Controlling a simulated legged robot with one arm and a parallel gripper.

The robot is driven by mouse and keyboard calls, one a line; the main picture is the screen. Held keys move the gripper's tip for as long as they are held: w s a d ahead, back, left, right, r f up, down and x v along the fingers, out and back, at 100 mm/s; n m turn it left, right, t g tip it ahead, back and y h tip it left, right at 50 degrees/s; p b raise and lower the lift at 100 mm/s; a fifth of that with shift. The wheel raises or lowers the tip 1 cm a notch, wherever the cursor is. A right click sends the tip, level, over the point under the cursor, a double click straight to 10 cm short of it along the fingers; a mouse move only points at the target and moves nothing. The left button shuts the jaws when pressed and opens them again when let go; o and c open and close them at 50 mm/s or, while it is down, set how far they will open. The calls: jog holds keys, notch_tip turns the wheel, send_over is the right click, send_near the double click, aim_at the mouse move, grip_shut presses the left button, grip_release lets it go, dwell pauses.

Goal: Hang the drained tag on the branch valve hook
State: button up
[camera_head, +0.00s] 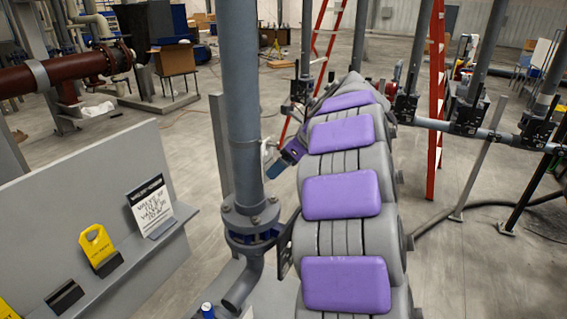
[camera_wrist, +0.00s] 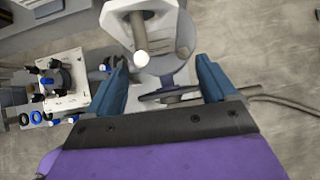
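My gripper (camera_head: 277,162) is beside the grey vertical pipe (camera_head: 243,110), partly hidden behind my purple-padded arm. In the wrist view its two blue fingers (camera_wrist: 163,88) stand wide apart, with no tag visible between them. Beyond them is a pale metal fitting with a rod ending in a white knob (camera_wrist: 140,58); I cannot tell whether this is the branch valve hook. A yellow tag (camera_head: 96,246) with a hole at its top stands in a black holder on the grey shelf. Its text is too small to read, so I cannot identify the drained tag.
An empty-looking black holder (camera_head: 66,298) and the edge of another yellow tag (camera_head: 8,311) are at lower left. A white card (camera_head: 151,208) stands on the grey shelf (camera_head: 130,262). A flange (camera_head: 250,215) is low on the vertical pipe. Blue-handled fittings (camera_wrist: 60,88) lie left in the wrist view.

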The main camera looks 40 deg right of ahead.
jog(key=shift+r, duration=0.1)
jog(key=v, duration=1.7)
jog(key=shift+s, duration=0.1)
